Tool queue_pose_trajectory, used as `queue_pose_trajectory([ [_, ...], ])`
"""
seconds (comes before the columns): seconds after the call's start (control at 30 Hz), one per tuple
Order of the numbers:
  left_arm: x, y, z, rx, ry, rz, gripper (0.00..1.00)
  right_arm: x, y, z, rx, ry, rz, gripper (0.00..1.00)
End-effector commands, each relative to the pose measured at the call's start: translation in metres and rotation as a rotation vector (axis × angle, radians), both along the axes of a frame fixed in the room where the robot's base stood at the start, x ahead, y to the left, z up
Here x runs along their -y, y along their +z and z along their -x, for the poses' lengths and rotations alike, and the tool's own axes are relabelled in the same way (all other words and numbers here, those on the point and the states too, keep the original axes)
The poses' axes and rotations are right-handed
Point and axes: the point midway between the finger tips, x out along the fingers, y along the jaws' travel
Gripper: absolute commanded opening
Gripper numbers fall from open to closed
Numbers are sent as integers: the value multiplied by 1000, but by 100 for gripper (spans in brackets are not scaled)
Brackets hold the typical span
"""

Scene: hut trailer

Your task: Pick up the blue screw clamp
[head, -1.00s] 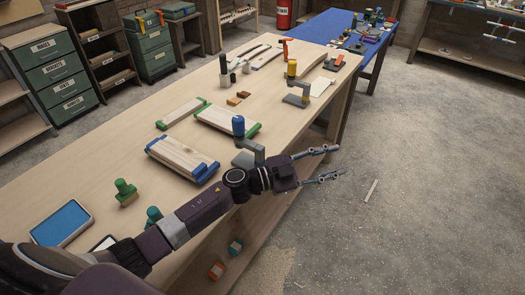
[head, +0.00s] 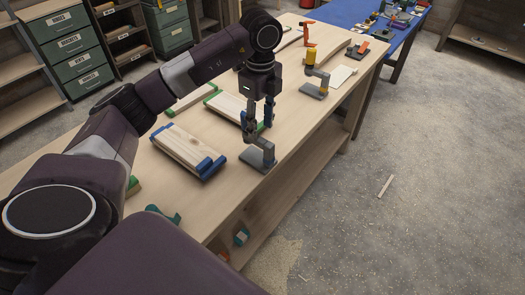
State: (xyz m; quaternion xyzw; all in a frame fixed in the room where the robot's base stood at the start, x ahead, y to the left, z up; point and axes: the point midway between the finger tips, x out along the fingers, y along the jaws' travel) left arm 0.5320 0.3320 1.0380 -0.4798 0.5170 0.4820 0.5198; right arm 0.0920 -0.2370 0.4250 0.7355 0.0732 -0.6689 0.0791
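The blue screw clamp (head: 262,152) stands on the near edge of the wooden workbench, its grey base flat on the top and its grey arm rising from it. Its blue handle is largely covered by my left gripper (head: 259,122). That gripper points straight down from above, its fingers spread apart at the handle. I see no firm closing on it, and whether the fingers touch it is unclear. My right gripper is not in view.
A yellow-handled clamp (head: 315,78) stands further back. A board with blue ends (head: 187,150) lies left of the clamp, and green-ended boards lie behind. A blue table (head: 350,20) is at the back. Open floor (head: 400,190) lies to the right.

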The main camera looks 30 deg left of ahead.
Motion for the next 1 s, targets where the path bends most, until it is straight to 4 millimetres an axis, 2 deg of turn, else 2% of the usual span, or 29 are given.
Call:
queue_pose_trajectory([
  [0.3,7,-39,6,-5,-3,3,38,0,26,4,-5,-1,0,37],
  [0.43,7,-57,5,-3,-2,3,38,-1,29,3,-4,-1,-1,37],
  [0.73,8,-64,4,0,-3,4,38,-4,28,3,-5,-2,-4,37],
  [1.0,8,-64,4,0,-4,4,9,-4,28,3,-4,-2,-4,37],
])
